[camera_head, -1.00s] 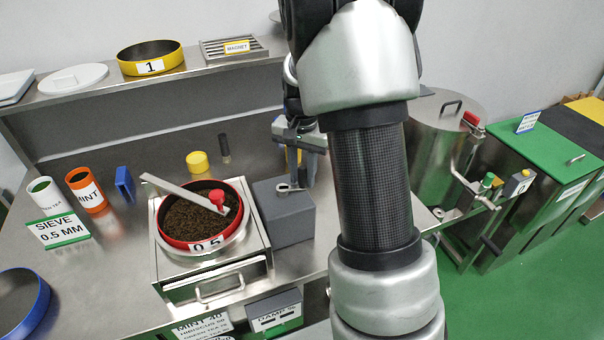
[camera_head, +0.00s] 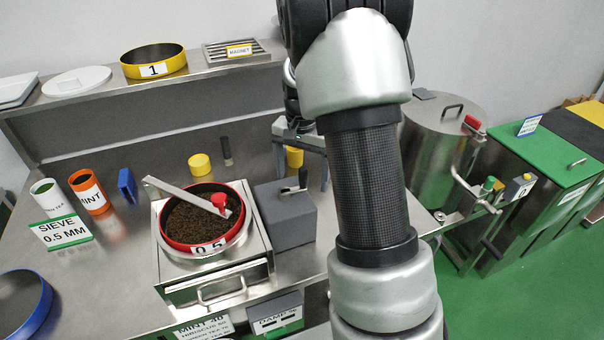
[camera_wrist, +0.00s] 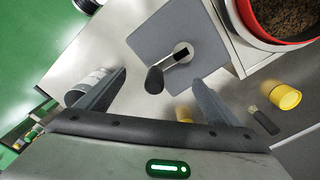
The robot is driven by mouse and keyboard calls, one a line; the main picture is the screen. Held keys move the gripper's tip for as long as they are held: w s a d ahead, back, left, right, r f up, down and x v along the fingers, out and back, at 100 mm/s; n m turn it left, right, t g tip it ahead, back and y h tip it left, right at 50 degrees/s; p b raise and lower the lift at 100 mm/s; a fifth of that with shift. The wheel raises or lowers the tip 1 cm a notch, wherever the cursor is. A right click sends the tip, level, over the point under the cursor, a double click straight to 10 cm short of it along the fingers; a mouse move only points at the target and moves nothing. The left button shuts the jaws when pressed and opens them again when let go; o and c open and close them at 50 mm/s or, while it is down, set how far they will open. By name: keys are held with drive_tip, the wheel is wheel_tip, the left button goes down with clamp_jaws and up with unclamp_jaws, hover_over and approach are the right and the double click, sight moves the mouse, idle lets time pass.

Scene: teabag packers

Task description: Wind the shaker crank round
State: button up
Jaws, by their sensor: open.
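The shaker crank (camera_head: 292,188) is a short metal arm with a black handle, on top of a grey box (camera_head: 285,222) beside the sieve shaker. In the wrist view the crank's black handle (camera_wrist: 154,80) lies between the two fingers of my gripper (camera_wrist: 159,82), apart from both. The metal crank arm runs from the handle up and right to a round hub (camera_wrist: 183,52) on the grey box. My gripper (camera_head: 302,165) is open and empty, above and behind the crank in the head view. My arm hides part of it there.
A red-rimmed sieve (camera_head: 163,222) of dark tea sits on the shaker, left of the grey box, under a metal bar (camera_head: 175,190) with a red knob. Yellow containers (camera_head: 199,164) stand behind. A steel drum (camera_head: 432,150) stands right of my arm.

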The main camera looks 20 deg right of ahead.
drive_tip(key=shift+s+a, duration=0.1)
drive_tip(key=shift+s, duration=0.7)
drive_tip(key=shift+c, duration=0.2)
drive_tip(key=c, duration=1.8)
